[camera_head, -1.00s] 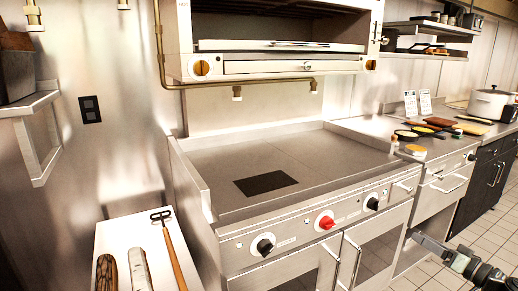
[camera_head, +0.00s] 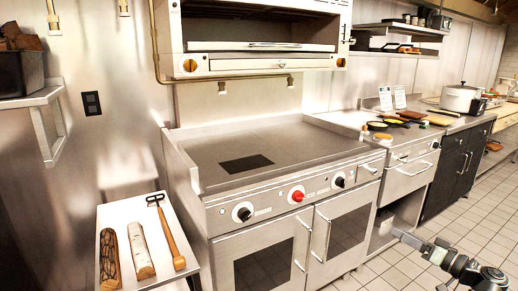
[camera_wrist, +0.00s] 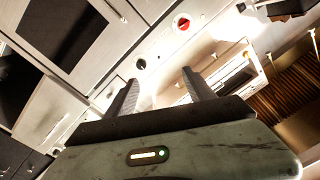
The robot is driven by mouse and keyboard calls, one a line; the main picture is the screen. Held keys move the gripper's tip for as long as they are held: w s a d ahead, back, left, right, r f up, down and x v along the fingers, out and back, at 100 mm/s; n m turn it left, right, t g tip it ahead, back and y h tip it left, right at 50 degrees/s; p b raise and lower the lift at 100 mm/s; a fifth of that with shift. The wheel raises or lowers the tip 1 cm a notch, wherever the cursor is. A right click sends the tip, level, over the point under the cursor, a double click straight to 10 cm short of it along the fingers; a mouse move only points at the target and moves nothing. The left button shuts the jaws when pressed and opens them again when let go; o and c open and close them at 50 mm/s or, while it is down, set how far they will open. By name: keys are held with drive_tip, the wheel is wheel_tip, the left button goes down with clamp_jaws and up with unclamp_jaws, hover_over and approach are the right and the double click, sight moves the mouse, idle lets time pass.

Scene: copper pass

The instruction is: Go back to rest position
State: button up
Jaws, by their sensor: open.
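My gripper shows in the wrist view (camera_wrist: 160,95) with its two dark fingers spread apart and nothing between them. Beyond the fingers are the stove front with its red and black knobs, and the hood area. In the head view, part of my arm (camera_head: 450,262) shows at the lower right, in front of the counter cabinets and above the tiled floor. The fingertips are too small to make out clearly there.
The griddle stove (camera_head: 285,165) stands in the middle. A small side table (camera_head: 120,212) with two logs and a wooden-handled tool is at the lower left. Pans and boards lie on the right counter (camera_head: 345,117). The tiled floor (camera_head: 480,220) at right is clear.

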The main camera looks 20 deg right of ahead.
drive_tip(key=w+a+f+n+g+y, duration=0.1)
drive_tip(key=w+a+n+g+y, duration=0.1)
drive_tip(key=w+a, duration=0.5)
drive_tip(key=w+a+f+n+g+y, duration=0.1)
drive_tip(key=w+a+n+g+y, duration=0.15)
drive_tip(key=a, duration=0.85)
drive_tip(key=w+a+f+n+g+y, duration=0.1)
drive_tip(key=w+a+y, duration=0.1)
drive_tip(key=w+a, duration=0.5)
drive_tip(key=s+a+f+n+g+h, duration=0.15)
drive_tip(key=a+f+g, duration=0.35)
drive_tip(key=a, duration=0.8)
drive_tip(key=s+a+f+n+g, duration=0.15)
drive_tip(key=a+f+g, duration=0.35)
drive_tip(key=a, duration=0.8)
drive_tip(key=s+a+f+m+g+h, duration=0.1)
drive_tip(key=s+a+f+h, duration=0.2)
drive_tip(key=s+f+h, duration=0.45)
drive_tip(key=d+f+m+h, duration=0.3)
drive_tip(key=d+m, duration=0.2)
drive_tip(key=d, duration=0.3)
wheel_tip(320, 180, up, 28)
drive_tip(key=p, duration=2.8)
drive_tip(key=shift+w+r+g, duration=0.15)
drive_tip(key=shift+w+g, duration=0.2)
drive_tip(key=shift+w, duration=0.05)
